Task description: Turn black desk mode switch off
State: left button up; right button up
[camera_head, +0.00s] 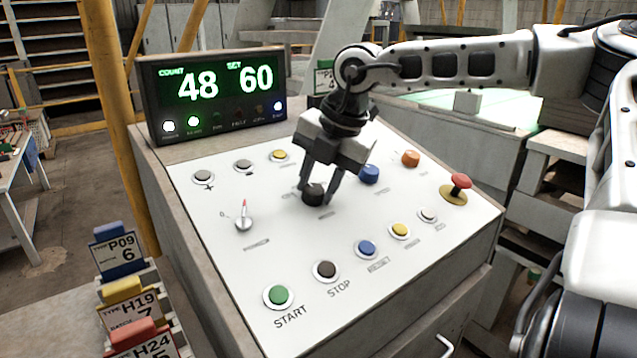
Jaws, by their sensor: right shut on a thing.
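The black mode switch (313,196) is a dark round knob near the middle of the sloped white control desk panel (300,240). My right gripper (318,193) comes down from above, with its two fingers on either side of the knob, shut on it. The fingers cover part of the knob and of its printed labels, so I cannot read the switch's position. My left gripper is not in view.
A blue knob (369,174), an orange knob (410,158) and a red mushroom button (460,182) lie right of the gripper. A green START button (279,295) and a dark STOP button (325,270) are in front. The counter display (217,92) stands behind.

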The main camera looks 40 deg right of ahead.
jog(key=n+b, duration=0.2)
jog(key=n, duration=0.2)
jog(key=shift+w+g, duration=0.15)
jog(key=shift+g, duration=0.25)
jog(key=n, duration=0.5)
jog(key=shift+w+r+g, duration=0.1)
jog(key=shift+r+g, duration=0.05)
jog(key=shift+g, duration=0.15)
jog(key=shift+n, duration=0.3)
jog(key=o, duration=1)
jog(key=v, duration=1.6)
jog(key=shift+a, duration=0.3)
